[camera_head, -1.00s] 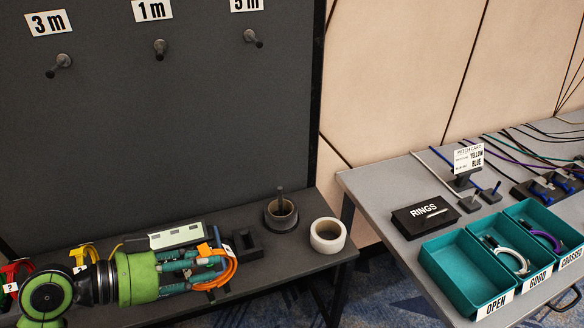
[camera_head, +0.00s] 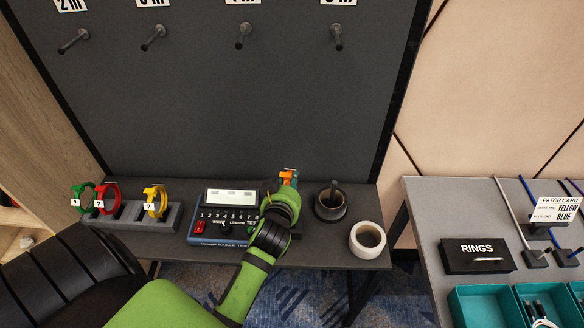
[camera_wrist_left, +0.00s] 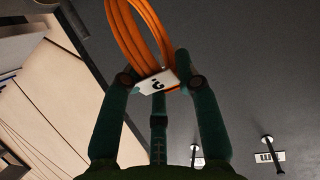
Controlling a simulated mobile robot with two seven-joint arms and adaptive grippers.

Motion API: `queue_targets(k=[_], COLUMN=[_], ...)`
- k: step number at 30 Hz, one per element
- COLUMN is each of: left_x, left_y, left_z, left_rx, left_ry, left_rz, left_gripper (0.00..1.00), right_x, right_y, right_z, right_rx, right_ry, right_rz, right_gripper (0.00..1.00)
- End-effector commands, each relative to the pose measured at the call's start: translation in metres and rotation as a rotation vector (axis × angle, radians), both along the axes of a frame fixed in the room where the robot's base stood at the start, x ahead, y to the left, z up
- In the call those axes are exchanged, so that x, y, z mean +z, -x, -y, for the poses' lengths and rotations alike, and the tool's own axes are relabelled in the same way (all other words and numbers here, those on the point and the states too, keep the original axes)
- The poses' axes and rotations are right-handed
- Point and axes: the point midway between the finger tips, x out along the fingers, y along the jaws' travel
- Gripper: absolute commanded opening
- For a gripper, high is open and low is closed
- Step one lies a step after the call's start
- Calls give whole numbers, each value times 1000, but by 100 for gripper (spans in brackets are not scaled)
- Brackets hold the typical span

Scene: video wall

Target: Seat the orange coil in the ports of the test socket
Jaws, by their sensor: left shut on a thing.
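The orange coil (camera_head: 287,175) is mostly hidden behind my left arm in the head view. In the left wrist view the coil (camera_wrist_left: 143,32) hangs between the fingertips, with a white tag (camera_wrist_left: 155,83) marked "?". My left gripper (camera_wrist_left: 158,77) is shut on it at the tag. In the head view the gripper (camera_head: 288,184) is just right of the cable tester (camera_head: 222,219), over the back of the table. The test socket is mostly hidden behind my left arm; I cannot tell the gap between coil and socket. My right gripper is out of view.
A grey rack (camera_head: 168,221) holds green, red (camera_head: 107,199) and yellow (camera_head: 155,201) coils left of the tester. A dark roll with a post (camera_head: 331,207) and a white tape roll (camera_head: 367,240) stand close on the right. The pegboard (camera_head: 230,110) rises behind.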

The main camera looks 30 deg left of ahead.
Motion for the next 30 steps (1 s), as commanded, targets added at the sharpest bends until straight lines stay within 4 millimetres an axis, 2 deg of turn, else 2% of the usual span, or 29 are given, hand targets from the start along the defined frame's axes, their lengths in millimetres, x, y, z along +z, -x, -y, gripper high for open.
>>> queue_targets(k=[1,3,9,17,30], left_x=[12,20,28,12,-29], left_y=[-1,-2,-2,-2,-1], left_z=[2,3,8,8,8], left_rx=[29,65,107,106,106], left_ry=[1,-1,-4,-6,-5], left_rz=[2,2,0,-1,-2], left_gripper=[0,0,0,0,0], right_x=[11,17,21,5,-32], right_y=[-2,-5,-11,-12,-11], right_z=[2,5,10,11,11], right_rx=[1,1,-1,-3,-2], right_ry=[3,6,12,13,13], right_rz=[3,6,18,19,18], right_gripper=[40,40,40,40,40])
